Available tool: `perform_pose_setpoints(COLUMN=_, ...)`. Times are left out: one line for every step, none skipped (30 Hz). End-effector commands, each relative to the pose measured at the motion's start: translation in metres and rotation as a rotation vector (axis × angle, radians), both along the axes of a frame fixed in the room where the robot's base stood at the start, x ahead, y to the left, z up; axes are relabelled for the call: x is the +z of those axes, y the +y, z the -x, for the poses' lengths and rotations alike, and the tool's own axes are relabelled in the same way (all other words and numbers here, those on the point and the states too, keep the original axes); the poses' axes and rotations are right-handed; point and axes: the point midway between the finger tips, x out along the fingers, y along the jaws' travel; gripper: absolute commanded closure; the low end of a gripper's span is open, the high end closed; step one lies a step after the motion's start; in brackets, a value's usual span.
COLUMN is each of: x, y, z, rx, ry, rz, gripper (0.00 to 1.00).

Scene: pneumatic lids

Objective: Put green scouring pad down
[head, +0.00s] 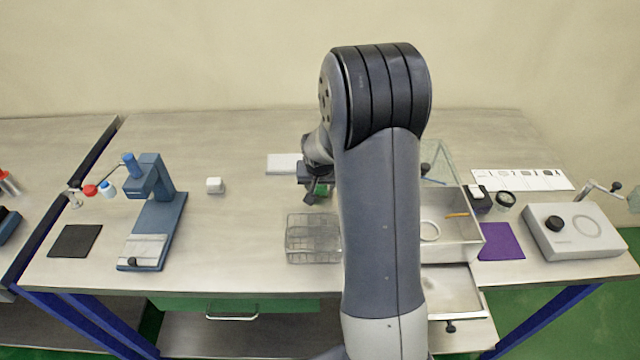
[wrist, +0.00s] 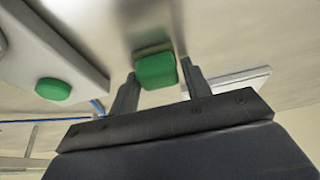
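The green scouring pad (wrist: 156,70) sits between the two fingers of my gripper (wrist: 158,68) in the wrist view. The fingers appear closed against its sides. A darker green patch shows just beyond it, perhaps its reflection or shadow on the metal table. In the head view a little of the green pad (head: 321,189) shows at my gripper (head: 314,192), behind the wire basket and left of my arm. My arm hides part of this area. How far the pad is from the table is hard to tell.
A pale slab (head: 284,163) lies behind my gripper. The wrist view shows another green piece (wrist: 52,89).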

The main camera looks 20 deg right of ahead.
Motion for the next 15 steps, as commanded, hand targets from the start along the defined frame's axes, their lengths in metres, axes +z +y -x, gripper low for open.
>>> perform_pose_setpoints(x=0.0003, y=0.0, z=0.0, rx=0.0, ry=0.0, rz=0.0, gripper=0.5)
perform_pose_setpoints(x=0.0003, y=0.0, z=0.0, rx=0.0, ry=0.0, rz=0.0, gripper=0.48)
perform_pose_setpoints(x=0.0003, y=0.0, z=0.0, rx=0.0, ry=0.0, rz=0.0, gripper=0.44)
perform_pose_setpoints(x=0.0003, y=0.0, z=0.0, rx=0.0, ry=0.0, rz=0.0, gripper=0.42)
perform_pose_setpoints(x=0.0003, y=0.0, z=0.0, rx=0.0, ry=0.0, rz=0.0, gripper=0.39)
perform_pose_setpoints(x=0.0004, y=0.0, z=-0.0001, rx=0.0, ry=0.0, rz=0.0, gripper=0.39)
perform_pose_setpoints(x=0.0004, y=0.0, z=0.0, rx=0.0, ry=0.0, rz=0.0, gripper=0.39)
perform_pose_setpoints(x=0.0004, y=0.0, z=0.0, rx=0.0, ry=0.0, rz=0.0, gripper=0.39)
perform_pose_setpoints(x=0.0004, y=0.0, z=0.0, rx=0.0, ry=0.0, rz=0.0, gripper=0.39)
perform_pose_setpoints(x=0.0004, y=0.0, z=0.0, rx=0.0, ry=0.0, rz=0.0, gripper=0.39)
perform_pose_setpoints(x=0.0004, y=0.0, z=0.0, rx=0.0, ry=0.0, rz=0.0, gripper=0.39)
perform_pose_setpoints(x=0.0009, y=0.0, z=0.0, rx=0.0, ry=0.0, rz=0.0, gripper=0.39)
perform_pose_setpoints(x=0.0015, y=0.0, z=0.0, rx=0.0, ry=0.0, rz=0.0, gripper=0.39)
perform_pose_setpoints(x=0.0025, y=0.0, z=0.0, rx=0.0, ry=0.0, rz=0.0, gripper=0.39)
perform_pose_setpoints(x=0.0043, y=0.0, z=0.0, rx=0.0, ry=0.0, rz=0.0, gripper=0.39)
